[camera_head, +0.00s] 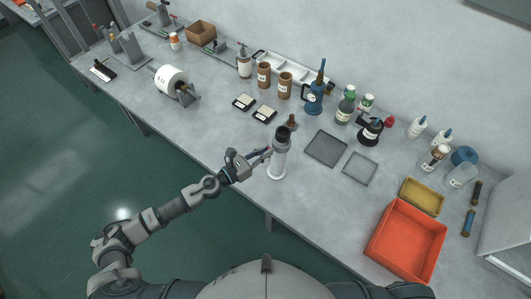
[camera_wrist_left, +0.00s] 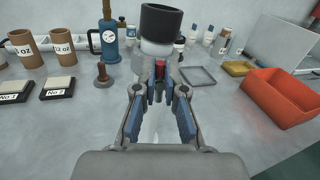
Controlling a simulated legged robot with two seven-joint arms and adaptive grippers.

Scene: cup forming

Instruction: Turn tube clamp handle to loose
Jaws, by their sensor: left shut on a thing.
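The tube (camera_head: 279,158) stands upright on the bench near its front edge, white with a black top. In the left wrist view the tube's black top (camera_wrist_left: 160,24) rises straight ahead of my fingers. My left gripper (camera_head: 262,157) reaches the tube's left side, around mid-height. In the left wrist view my left gripper (camera_wrist_left: 159,92) is shut on the clamp handle, a small part in front of the tube. The fingers hide most of the handle, so its exact angle cannot be told. My right gripper is not in view.
A brown stopper-like piece (camera_head: 291,122) stands close behind the tube. Two grey trays (camera_head: 326,148) lie to the right, and an orange bin (camera_head: 406,240) sits further right. Brown cups (camera_head: 264,75), a blue pump (camera_head: 314,97) and bottles line the back.

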